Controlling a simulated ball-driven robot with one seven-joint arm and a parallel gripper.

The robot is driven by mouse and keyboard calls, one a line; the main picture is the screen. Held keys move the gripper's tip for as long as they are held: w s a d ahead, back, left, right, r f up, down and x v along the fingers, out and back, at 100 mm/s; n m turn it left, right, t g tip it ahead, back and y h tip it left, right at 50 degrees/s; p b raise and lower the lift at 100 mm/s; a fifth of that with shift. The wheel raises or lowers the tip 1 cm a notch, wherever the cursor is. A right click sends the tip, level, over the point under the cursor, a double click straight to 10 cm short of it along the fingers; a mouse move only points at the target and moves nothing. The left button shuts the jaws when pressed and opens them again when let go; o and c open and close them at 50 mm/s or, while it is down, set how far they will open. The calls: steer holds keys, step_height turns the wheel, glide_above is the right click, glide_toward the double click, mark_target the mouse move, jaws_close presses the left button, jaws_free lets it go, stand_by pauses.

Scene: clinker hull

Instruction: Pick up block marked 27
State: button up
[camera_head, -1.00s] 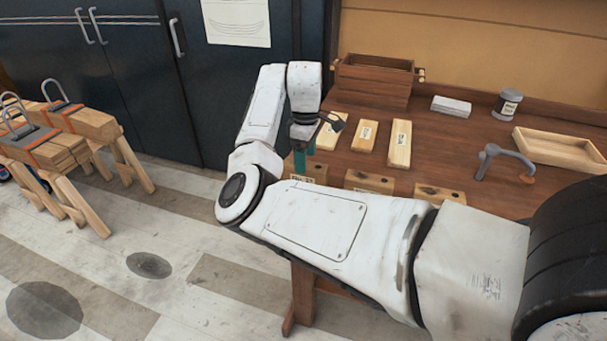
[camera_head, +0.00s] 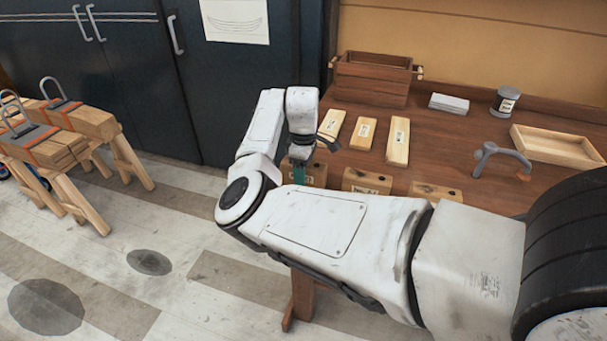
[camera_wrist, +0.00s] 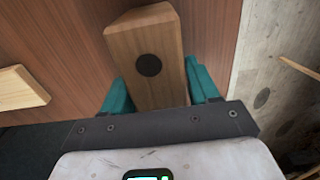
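Three short wooden blocks with dark knots or holes on top and front labels stand along the bench's front edge: a left block (camera_head: 316,174), a middle block (camera_head: 367,181) and a right block (camera_head: 434,191). The labels are too small to read, so I cannot tell which is 27. My gripper (camera_head: 300,172) is down at the left block, partly hiding it. In the wrist view, this block (camera_wrist: 147,38) runs between the teal fingers of my gripper (camera_wrist: 160,92). The fingers are apart on either side of it; firm contact is not evident.
Three pale labelled blocks lie behind: left (camera_head: 332,124), middle (camera_head: 363,133) and right (camera_head: 398,141). A wooden box (camera_head: 372,82), grey block (camera_head: 449,103), tin (camera_head: 505,101), clamp (camera_head: 487,157) and tray (camera_head: 557,146) occupy the bench (camera_head: 440,140). Sawhorses (camera_head: 70,190) stand left.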

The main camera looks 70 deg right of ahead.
steer(key=c, duration=0.9)
steer(key=shift+c, duration=0.2)
steer(key=shift+r, duration=0.15)
